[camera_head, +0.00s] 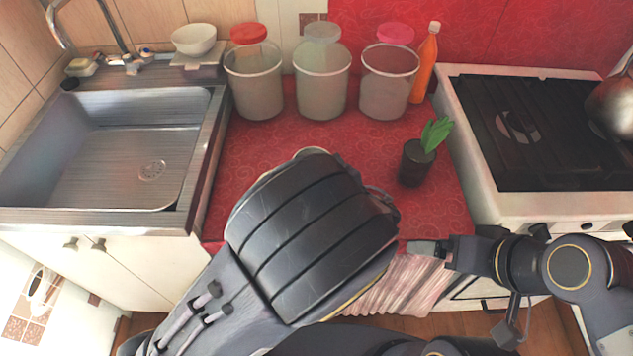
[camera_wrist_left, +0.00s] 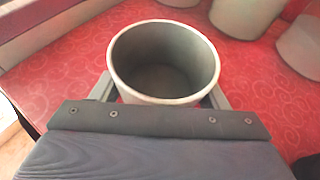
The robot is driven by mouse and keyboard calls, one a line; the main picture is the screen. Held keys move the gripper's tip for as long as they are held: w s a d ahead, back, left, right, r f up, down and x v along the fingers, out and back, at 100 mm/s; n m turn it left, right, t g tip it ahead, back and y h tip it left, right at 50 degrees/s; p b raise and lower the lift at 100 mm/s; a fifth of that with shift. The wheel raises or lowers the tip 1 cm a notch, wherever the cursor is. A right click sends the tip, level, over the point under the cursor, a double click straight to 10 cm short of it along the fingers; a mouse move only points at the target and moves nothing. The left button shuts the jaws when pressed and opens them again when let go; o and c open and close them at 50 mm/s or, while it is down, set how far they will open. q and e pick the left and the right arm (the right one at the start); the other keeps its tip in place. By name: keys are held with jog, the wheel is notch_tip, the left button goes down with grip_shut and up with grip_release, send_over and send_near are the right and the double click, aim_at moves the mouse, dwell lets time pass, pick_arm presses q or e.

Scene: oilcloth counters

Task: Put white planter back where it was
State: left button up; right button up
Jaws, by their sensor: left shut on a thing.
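The white planter (camera_wrist_left: 117,70) is a round, empty pot with a pale rim and grey inside, seen from above in the left wrist view. My left gripper (camera_wrist_left: 163,95) is shut on it, with a finger at either side. The planter is over the red counter cloth; I cannot tell whether it touches it. In the head view, my left arm and wrist hide the fingers and almost all of the planter. My right gripper (camera_head: 428,248) is at the counter's front edge, holding nothing visible; its jaw opening is unclear.
A dark pot with a green plant (camera_head: 417,165) stands on the red counter (camera_head: 258,150), right of my left wrist. Several tubs and an orange bottle (camera_head: 425,65) line the back. A sink (camera_head: 110,160) is left, a stove (camera_head: 540,130) right. The counter's middle is clear.

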pick_arm(q)
jog(key=shift+w+d+f, duration=0.3)
jog(key=shift+w+f, duration=0.4)
jog(key=shift+f, duration=0.2)
jog(key=shift+w+f, duration=0.15)
jog(key=shift+f, duration=1.5)
jog(key=shift+f+b, duration=0.15)
jog(key=shift+b, duration=0.2)
jog(key=o, duration=1)
jog(key=shift+o, duration=0.2)
